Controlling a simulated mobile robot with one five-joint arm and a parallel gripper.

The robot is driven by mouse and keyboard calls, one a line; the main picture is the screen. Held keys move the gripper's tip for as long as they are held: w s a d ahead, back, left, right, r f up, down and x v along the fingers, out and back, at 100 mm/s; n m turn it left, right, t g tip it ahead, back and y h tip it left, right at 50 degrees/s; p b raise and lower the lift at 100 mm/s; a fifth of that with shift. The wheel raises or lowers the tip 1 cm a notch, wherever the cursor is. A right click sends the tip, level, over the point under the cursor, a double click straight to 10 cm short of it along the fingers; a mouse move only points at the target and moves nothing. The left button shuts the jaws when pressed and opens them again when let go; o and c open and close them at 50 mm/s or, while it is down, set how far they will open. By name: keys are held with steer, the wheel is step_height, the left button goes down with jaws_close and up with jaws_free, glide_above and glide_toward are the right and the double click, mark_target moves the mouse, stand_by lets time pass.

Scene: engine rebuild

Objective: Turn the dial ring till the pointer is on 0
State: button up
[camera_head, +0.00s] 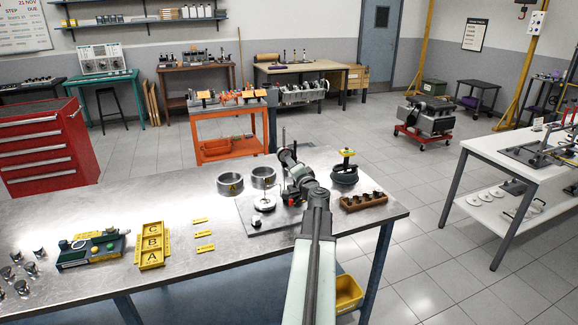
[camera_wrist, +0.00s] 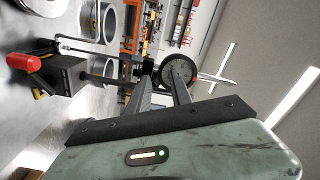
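The dial gauge shows in the wrist view as a dark round ring (camera_wrist: 163,76) around a grey face, on a post. Its pointer and marks cannot be read. My gripper (camera_wrist: 160,73) has its two dark fingers apart, with nothing visibly held between them. The right finger overlaps the dial in the picture; I cannot tell whether it touches. In the head view the dial (camera_head: 286,156) is small, at the far end of my arm, and my gripper (camera_head: 296,174) partly hides the stand below it.
A red knob (camera_wrist: 22,62) on a dark block belongs to the stand. A black part with a yellow top (camera_head: 346,172) and a brown block (camera_head: 364,201) are at right. The bench's middle front is clear.

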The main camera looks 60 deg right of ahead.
steer(key=shift+w+d, duration=0.1)
steer(key=shift+c, duration=0.4)
steer(key=c, duration=0.5)
steer(key=shift+m, duration=0.3)
steer(key=shift+w+a+m, duration=0.2)
steer(key=shift+a+m, duration=0.05)
steer(key=shift+m, duration=1.05)
steer(key=shift+w+a+m, duration=0.15)
steer(key=shift+a+m, duration=0.15)
steer(key=shift+m, duration=1)
steer(key=shift+w+a+m, duration=0.2)
steer(key=shift+a+m, duration=0.05)
steer(key=shift+m, duration=1.05)
